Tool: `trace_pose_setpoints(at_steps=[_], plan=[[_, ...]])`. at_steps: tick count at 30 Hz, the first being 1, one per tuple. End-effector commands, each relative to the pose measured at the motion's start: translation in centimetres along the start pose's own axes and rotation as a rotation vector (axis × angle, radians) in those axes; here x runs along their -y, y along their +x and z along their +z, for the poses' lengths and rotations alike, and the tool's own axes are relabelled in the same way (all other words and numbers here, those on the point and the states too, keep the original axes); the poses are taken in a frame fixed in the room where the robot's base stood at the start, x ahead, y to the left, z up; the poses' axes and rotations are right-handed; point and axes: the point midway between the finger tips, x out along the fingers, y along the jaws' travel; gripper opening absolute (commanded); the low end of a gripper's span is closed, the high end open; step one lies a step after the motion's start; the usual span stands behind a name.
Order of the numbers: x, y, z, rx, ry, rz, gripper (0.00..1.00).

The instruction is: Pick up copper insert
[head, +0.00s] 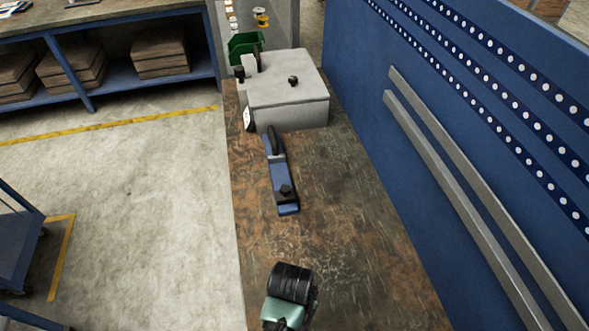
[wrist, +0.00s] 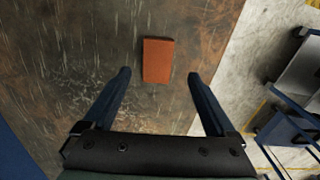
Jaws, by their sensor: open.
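The copper insert (wrist: 158,60) is a small orange-brown rectangular block. In the wrist view it lies flat on the worn brown bench top (wrist: 85,45), near the upper middle. My gripper (wrist: 158,75) is open, with one dark blue finger to the left of the insert and one to the right. In the picture the insert sits between the fingertips and reaches beyond them; the gripper is empty. How high the fingers are above the bench is hard to tell. In the head view I cannot make out the insert or the fingers; my arm (head: 290,283) shows at the bottom.
A blue clamp-like tool (head: 281,180) lies mid-bench. A grey box (head: 288,95) and a green bin (head: 245,43) stand at the far end. A blue perforated wall (head: 440,130) borders the bench on the right. The floor (head: 150,190) opens on the left.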

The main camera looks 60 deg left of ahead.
Motion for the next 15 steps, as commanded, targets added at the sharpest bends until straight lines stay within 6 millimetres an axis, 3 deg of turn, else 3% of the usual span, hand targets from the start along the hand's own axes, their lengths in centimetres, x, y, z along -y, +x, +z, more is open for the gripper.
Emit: trace_pose_setpoints(at_steps=[15], plan=[[-0.4, 5.1, 0.2, 0.0, 0.0, 0.0, 0.91]])
